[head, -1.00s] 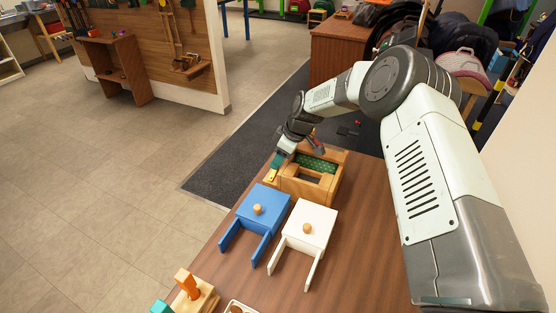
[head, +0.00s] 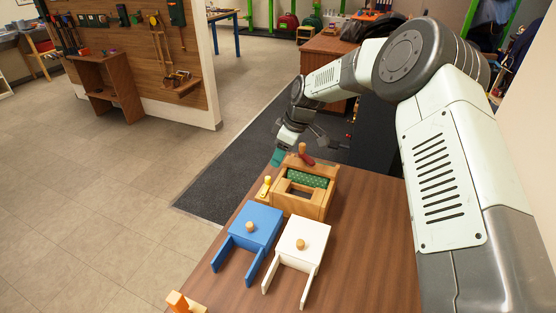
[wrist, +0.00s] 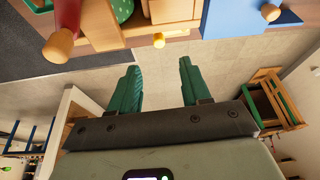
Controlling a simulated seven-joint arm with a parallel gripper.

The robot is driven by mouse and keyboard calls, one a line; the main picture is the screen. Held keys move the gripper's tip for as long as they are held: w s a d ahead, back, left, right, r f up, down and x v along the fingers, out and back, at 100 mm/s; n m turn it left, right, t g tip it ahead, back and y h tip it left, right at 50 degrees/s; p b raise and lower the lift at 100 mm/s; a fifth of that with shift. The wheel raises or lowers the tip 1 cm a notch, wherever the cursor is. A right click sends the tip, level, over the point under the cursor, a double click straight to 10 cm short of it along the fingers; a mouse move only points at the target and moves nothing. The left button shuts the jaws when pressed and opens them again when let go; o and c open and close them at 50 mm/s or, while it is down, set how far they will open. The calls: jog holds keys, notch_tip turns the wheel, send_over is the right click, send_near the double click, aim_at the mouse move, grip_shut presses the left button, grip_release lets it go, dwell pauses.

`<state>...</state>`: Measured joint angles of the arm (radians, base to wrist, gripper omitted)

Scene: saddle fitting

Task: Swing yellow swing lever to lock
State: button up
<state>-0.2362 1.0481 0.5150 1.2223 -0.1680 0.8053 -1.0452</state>
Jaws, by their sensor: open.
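The yellow swing lever (head: 265,187) sits at the left side of the wooden fixture (head: 318,208), its pale knob pointing up. In the wrist view the yellow lever's round end (wrist: 159,40) shows at the fixture's edge, beyond the fingertips. A green patterned piece (head: 307,178) lies in the fixture. A red lever with a wooden knob (head: 303,148) stands at the fixture's back; it also shows at upper left in the wrist view (wrist: 58,46). My gripper (head: 277,157) is behind and above the yellow lever, apart from it. Its green fingers (wrist: 158,80) are spread and empty.
A blue box (head: 254,227) and a white box (head: 304,240), each with a wooden knob and two arms, stand in front of the fixture. A wooden piece with an orange part (head: 180,302) is at the front left. Bare tabletop (head: 370,225) lies to the right.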

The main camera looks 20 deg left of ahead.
aim_at(268, 177)
jog(key=a+m+h, duration=0.2)
jog(key=a+h, duration=0.2)
jog(key=shift+t, duration=0.5)
notch_tip(268, 177, down, 10)
jog(key=shift+s+a+f, duration=0.1)
jog(key=shift+s+f, duration=0.05)
jog(key=shift+c, duration=0.4)
grip_shut()
